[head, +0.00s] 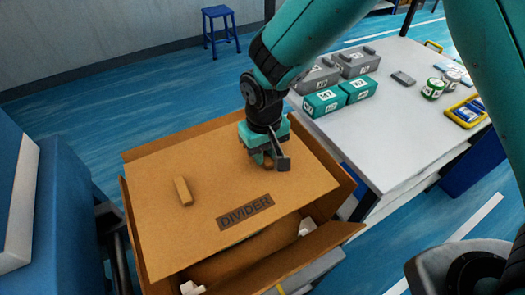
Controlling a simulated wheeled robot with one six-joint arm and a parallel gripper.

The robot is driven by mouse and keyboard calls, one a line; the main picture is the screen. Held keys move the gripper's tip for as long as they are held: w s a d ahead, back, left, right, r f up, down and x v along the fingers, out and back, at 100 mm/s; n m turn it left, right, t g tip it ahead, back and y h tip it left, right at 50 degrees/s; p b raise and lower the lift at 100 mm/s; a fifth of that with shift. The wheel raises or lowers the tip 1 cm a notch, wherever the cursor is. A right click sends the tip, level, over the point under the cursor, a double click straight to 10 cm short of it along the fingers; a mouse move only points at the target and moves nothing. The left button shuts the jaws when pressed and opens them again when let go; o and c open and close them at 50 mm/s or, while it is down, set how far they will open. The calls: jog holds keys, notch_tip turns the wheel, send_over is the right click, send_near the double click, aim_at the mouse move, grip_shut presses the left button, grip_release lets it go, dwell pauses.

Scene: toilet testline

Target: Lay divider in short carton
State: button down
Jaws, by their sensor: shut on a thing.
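The divider (190,232) is a flat brown cardboard sheet marked "DIVIDER", with a small raised block (183,191) on its left half. It lies over the open top of the brown short carton (262,270) and looks slightly tilted. I cannot tell whether it rests on anything inside. My gripper (268,160) is over the divider's right half, pointing down and shut on a part of it, probably a second block that the jaws mostly hide. White items (305,227) show in the carton along the near, uncovered side.
A white table (408,130) on the right holds teal boxes (322,102), grey boxes (355,63), green-white cans (433,88) and a yellow-edged tray (468,111). A blue stool (220,28) stands at the back. Blue furniture (70,215) is close on the left.

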notch_tip(320, 180, down, 21)
jog(key=b, duration=1.5)
jog(key=shift+f, duration=0.15)
jog(key=shift+s+f, duration=0.1)
jog(key=shift+f, duration=0.25)
jog(key=c, duration=0.9)
grip_release()
